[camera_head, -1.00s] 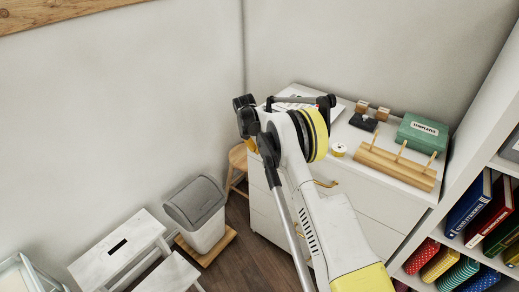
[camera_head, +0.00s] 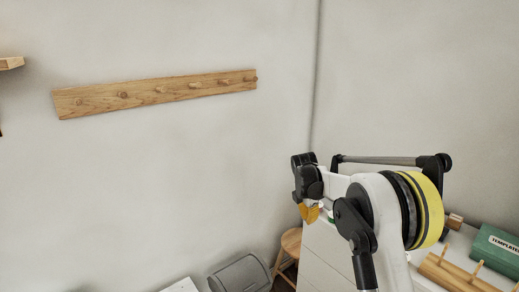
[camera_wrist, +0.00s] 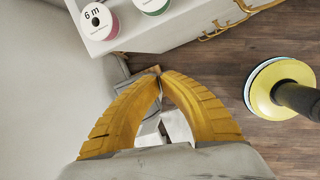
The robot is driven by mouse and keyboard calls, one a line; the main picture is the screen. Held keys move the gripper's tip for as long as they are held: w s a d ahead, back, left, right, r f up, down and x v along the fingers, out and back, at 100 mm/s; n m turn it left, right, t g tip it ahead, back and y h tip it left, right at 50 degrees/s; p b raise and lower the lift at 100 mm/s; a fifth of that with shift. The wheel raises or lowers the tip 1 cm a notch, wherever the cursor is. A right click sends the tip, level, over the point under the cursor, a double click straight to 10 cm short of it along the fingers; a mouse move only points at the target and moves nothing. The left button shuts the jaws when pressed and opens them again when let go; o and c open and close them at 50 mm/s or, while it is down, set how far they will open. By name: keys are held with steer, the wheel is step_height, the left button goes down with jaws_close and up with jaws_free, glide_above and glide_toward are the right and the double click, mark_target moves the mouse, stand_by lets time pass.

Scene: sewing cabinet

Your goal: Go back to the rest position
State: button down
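My gripper (camera_wrist: 158,71) has two yellow ribbed fingers that meet at the tips in the wrist view, with nothing visible held between them. In the head view the yellow fingers of my gripper (camera_head: 309,213) show small at the end of my white arm, beside the left end of the white cabinet (camera_head: 338,262). The wrist view looks down past the cabinet's edge to the wooden floor (camera_wrist: 285,135). Part of the cabinet is hidden behind my arm.
Two spools, a red one (camera_wrist: 99,22) and a green one (camera_wrist: 151,5), stand on the cabinet top. A green templates box (camera_head: 495,250) and a wooden peg rack (camera_head: 455,273) are at right. A wooden stool (camera_head: 290,243) and grey bin (camera_head: 240,274) stand left. A peg rail (camera_head: 155,91) is on the wall.

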steer(key=s+r+m+t+y, duration=0.1)
steer(key=s+r+m+t, duration=0.2)
steer(key=s+r+m, duration=1.2)
steer(key=s+a+f+m+t+y, duration=0.1)
steer(key=s+m, duration=0.6)
steer(key=s, duration=1.9)
steer(key=shift+s+a+f+m+t, duration=0.35)
steer(key=shift+f+t, duration=0.15)
steer(key=shift+f, duration=0.2)
